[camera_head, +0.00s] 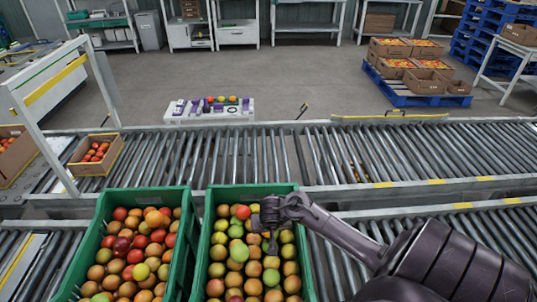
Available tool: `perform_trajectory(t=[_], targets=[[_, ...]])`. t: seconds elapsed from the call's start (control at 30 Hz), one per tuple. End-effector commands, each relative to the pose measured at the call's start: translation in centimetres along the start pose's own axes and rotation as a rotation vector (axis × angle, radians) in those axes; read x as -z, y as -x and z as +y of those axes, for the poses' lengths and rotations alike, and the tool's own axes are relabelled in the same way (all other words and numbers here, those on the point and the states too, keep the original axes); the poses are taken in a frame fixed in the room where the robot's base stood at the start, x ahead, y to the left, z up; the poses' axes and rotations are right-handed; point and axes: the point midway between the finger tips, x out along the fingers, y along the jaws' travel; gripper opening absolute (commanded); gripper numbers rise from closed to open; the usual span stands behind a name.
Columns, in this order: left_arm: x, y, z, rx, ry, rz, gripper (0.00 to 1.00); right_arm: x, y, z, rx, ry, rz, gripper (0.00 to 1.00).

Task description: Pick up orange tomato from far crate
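Two green crates full of mixed tomatoes stand side by side at the front: the left crate (186,240) and the right crate (305,255). The left crate holds red, orange and a few green tomatoes, with an orange tomato (153,218) near its back. The right crate holds mostly green, yellow-green and orange-brown tomatoes, with a red one (243,212) near its back. My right arm comes in from the right, and its gripper (272,246) points down over the back right of the right crate. Its fingers look close together, but their opening and any contact are unclear. My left gripper is out of view.
A roller conveyor (400,155) runs across behind the crates. A cardboard box of red tomatoes (95,168) sits on it at the left. A white unit with coloured tomatoes (210,111) stands behind the conveyor. The rollers right of the box are clear.

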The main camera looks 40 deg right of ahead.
Motion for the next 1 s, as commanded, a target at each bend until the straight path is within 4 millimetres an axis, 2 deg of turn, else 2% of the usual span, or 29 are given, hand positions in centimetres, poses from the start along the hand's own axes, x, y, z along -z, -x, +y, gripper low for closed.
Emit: perform_trajectory(t=[0.1, 0.3, 0.6, 1.0], targets=[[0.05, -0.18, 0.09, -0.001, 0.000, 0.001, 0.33, 0.07, -0.66, 0.06, -0.001, 0.000, 0.002, 0.72], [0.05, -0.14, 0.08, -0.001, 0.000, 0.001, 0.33, 0.06, -0.63, 0.03, 0.000, 0.000, 0.002, 0.72], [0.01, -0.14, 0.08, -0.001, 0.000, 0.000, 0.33, 0.02, -0.63, 0.03, 0.000, 0.000, 0.001, 0.35], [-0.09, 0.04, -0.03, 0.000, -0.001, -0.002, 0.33, 0.21, -0.11, -0.04, 0.001, 0.000, 0.000, 0.35]])
